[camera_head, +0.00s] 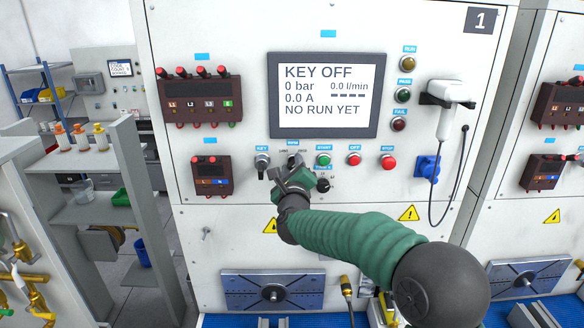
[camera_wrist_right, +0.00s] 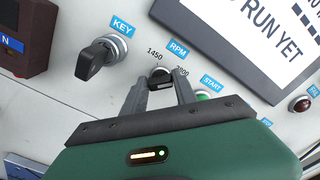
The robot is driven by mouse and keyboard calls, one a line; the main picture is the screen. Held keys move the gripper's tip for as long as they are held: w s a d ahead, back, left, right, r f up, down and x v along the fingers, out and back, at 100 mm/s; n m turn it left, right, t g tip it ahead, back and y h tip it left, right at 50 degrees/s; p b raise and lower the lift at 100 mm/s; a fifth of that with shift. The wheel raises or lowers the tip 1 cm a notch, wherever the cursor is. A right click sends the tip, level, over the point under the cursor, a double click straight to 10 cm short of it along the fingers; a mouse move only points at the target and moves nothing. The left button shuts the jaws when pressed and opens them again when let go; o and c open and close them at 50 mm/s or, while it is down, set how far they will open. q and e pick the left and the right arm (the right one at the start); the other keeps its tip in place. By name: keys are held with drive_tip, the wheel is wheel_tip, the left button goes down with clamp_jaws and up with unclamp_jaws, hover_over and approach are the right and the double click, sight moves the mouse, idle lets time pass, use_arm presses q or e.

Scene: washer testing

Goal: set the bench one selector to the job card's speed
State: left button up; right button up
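Bench one's RPM selector (camera_wrist_right: 160,80) is a small dark knob on the white panel in the right wrist view. The mark 1450 stands at its upper left. A second mark at its upper right is partly hidden. My right gripper (camera_wrist_right: 160,92) has its fingers apart, one on each side of the selector; I cannot tell whether they touch it. In the head view the right gripper (camera_head: 290,172) covers most of the selector below the RPM label (camera_head: 293,143). The screen (camera_head: 323,95) reads KEY OFF, 0 bar, 0.0 A. I see no job card. My left gripper is not in view.
The key switch (camera_wrist_right: 92,60) is close left of the selector. The green START button (camera_head: 323,159) is close right. OFF (camera_head: 354,159) and STOP (camera_head: 388,162) buttons follow. A black knob (camera_head: 322,185) sits below START. A scanner (camera_head: 447,94) hangs at right.

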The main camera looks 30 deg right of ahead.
drive_tip(key=shift+d+f, duration=0.15)
drive_tip(key=shift+f, duration=0.05)
clamp_jaws()
